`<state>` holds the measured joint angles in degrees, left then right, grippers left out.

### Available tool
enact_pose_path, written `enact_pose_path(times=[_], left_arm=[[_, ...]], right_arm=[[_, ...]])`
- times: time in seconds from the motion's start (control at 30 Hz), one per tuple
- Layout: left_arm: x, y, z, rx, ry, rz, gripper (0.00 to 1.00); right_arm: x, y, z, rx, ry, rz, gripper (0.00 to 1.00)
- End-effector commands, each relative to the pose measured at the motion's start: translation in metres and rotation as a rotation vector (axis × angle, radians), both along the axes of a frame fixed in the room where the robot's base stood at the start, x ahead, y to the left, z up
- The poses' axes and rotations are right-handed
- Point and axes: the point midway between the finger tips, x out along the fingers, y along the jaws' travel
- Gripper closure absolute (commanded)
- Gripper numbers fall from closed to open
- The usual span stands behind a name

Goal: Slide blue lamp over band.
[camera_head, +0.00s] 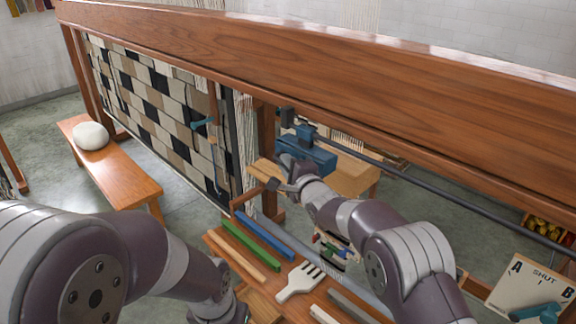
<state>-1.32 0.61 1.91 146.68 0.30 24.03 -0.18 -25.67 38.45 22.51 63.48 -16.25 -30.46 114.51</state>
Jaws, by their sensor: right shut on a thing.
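The blue lamp (312,157) hangs from a dark rail (420,177) near the rail's left end. My right arm reaches up from the lower right. Its gripper (288,178) is at the left lower side of the lamp and is shut on it; the fingers are small and partly hidden, so the exact grip point is unclear. A checked woven cloth (150,95) in black, tan and white hangs in the wooden frame to the left. I cannot tell which part is the band. My left arm fills the lower left, with no fingers showing.
A thick wooden beam (330,45) crosses above the rail. A bench (115,175) with a pale round stone-like thing (90,136) stands left. A tray (235,262) with coloured bars and a white fork-like comb (300,282) lies below. A sign marked A, SHUT, B (525,285) is at right.

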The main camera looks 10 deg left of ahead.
Motion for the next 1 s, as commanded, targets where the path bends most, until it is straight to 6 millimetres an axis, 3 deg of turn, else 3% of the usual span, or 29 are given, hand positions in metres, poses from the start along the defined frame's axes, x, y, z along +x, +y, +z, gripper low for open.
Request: enact_pose_path(times=[0.03,0.07,0.1,0.53,1.0], left_arm=[[0.0,0.0,0.0,0.0,0.0,0.0,0.57],[0.0,0.0,0.0,0.0,0.0,0.0,0.57],[0.0,0.0,0.0,0.0,0.0,0.0,0.57],[0.0,0.0,-0.007,0.0,0.0,0.0,0.57],[0.0,0.0,-0.043,0.0,0.0,0.0,0.57]], right_arm=[[0.0,0.001,0.004,0.004,-0.007,0.001,1.0],[0.0,0.001,0.004,0.004,-0.007,0.001,0.73],[0.0,0.001,0.004,0.004,-0.007,0.001,0.62],[-0.009,-0.006,0.001,0.001,-0.004,0.0,0.62],[-0.091,-0.061,0.008,0.002,-0.005,0.0,0.62]])
